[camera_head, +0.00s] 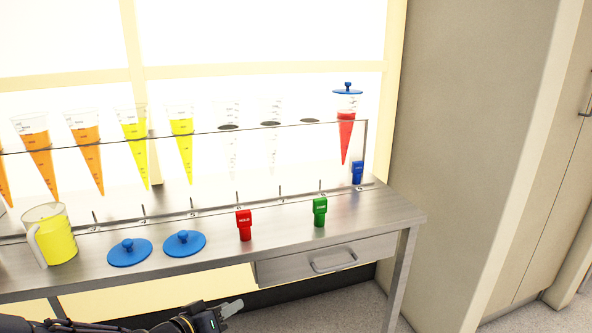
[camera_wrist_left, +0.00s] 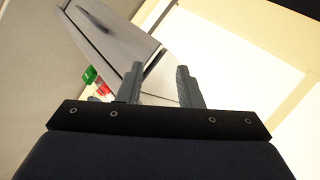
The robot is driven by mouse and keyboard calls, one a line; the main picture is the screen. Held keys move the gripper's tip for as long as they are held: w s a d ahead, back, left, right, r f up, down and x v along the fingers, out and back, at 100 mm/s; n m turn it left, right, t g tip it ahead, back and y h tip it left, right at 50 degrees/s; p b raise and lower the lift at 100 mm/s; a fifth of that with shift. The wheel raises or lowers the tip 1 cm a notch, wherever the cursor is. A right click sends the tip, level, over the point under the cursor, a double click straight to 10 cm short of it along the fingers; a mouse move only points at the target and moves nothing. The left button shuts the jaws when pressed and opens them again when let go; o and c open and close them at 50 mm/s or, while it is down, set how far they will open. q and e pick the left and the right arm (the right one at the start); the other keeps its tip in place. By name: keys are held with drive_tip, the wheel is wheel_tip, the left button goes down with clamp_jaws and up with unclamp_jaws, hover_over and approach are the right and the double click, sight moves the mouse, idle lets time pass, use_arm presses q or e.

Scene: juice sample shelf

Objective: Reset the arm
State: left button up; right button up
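My left gripper (camera_head: 230,309) is low in the head view, in front of the table's front edge and apart from everything on it. In the left wrist view its two fingers (camera_wrist_left: 157,88) stand apart with nothing between them. My right gripper is not in view. The steel table (camera_head: 392,212) carries a rack of cones. A cone with red liquid (camera_head: 345,135) hangs at the right end under a blue lid (camera_head: 348,91). Other cones hold orange liquid (camera_head: 85,135) and yellow liquid (camera_head: 181,128); two look empty (camera_head: 233,150).
A jug of yellow liquid (camera_head: 60,243) stands at the left. Two blue lids (camera_head: 130,255) (camera_head: 184,244) lie on the table. Red (camera_head: 244,226), green (camera_head: 320,212) and blue (camera_head: 357,172) labelled pieces stand toward the right. A drawer (camera_head: 325,262) is below.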

use_arm(q)
drive_tip(key=s+a+r+n+g+y, duration=0.1)
drive_tip(key=s+a+r+y, duration=0.15)
drive_tip(key=s+a, duration=0.3)
drive_tip(key=s+a+r+g+y, duration=0.2)
drive_tip(key=s+a+y, duration=0.2)
drive_tip(key=s, duration=0.2)
drive_tip(key=s+d+g+h, duration=0.2)
drive_tip(key=s+d+g, duration=0.15)
drive_tip(key=s, duration=1.25)
wheel_tip(320, 180, up, 31)
drive_tip(key=d+p, duration=0.1)
drive_tip(key=p, duration=3)
drive_tip(key=shift+s, duration=0.45)
drive_tip(key=shift+r+h, duration=0.1)
drive_tip(key=shift+h, duration=0.15)
